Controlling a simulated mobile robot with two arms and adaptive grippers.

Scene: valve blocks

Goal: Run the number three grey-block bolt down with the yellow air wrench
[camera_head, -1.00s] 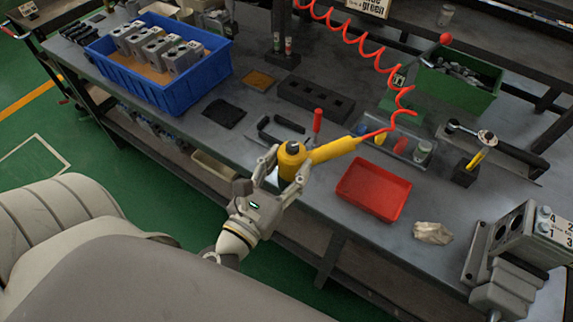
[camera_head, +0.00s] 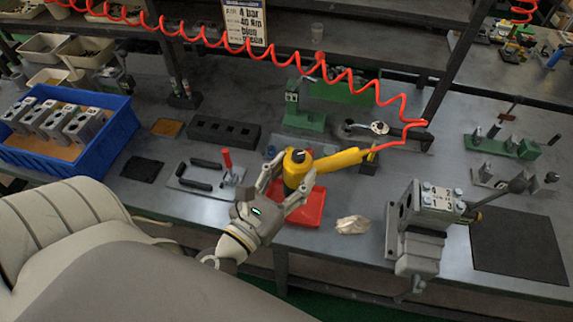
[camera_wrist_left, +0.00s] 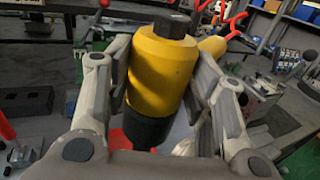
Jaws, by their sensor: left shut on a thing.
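The yellow air wrench (camera_head: 331,162) is held by my left gripper (camera_head: 285,185), above the red tray. It also shows in the left wrist view (camera_wrist_left: 162,75), its yellow body between both fingers (camera_wrist_left: 165,90). A dark cap is at its top end and a black part at its lower end. A red coiled hose runs from its handle. The grey block (camera_head: 432,203) stands on a fixture to the right of the wrench, with bolt heads and number labels on top. I make out a 1 and a 3; the other markings are hard to read. My right gripper is not in view.
The red tray (camera_head: 305,212) lies under the wrench, with a crumpled cloth (camera_head: 353,225) beside it. A dark mat (camera_head: 518,245) lies right of the block. The blue crate (camera_head: 112,135) of grey blocks stands left. The red hose (camera_head: 290,60) hangs across the bench.

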